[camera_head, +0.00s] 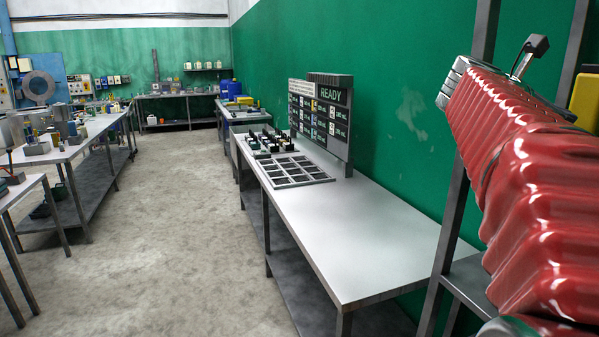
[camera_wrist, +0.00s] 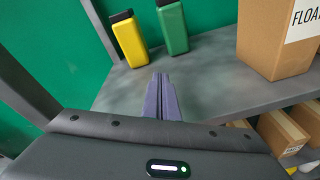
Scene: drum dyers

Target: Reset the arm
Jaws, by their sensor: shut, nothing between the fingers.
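My gripper (camera_wrist: 161,97) shows in the wrist view, its two purple-grey fingers together at the centre, with nothing between them. It points toward a grey shelf (camera_wrist: 205,88). A yellow container (camera_wrist: 130,42) and a green container (camera_wrist: 173,28), both with black caps, stand on this shelf beyond the fingertips, apart from them. In the head view the red ribbed cover at the right is on my arm (camera_head: 530,180); my fingers cannot be made out there.
A cardboard box (camera_wrist: 275,38) stands on the shelf at right, with more boxes (camera_wrist: 283,135) below. In the head view a long white table (camera_head: 350,235) holds a grid tray (camera_head: 290,170) and a READY board (camera_head: 322,115). The concrete floor (camera_head: 170,220) left of it is clear.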

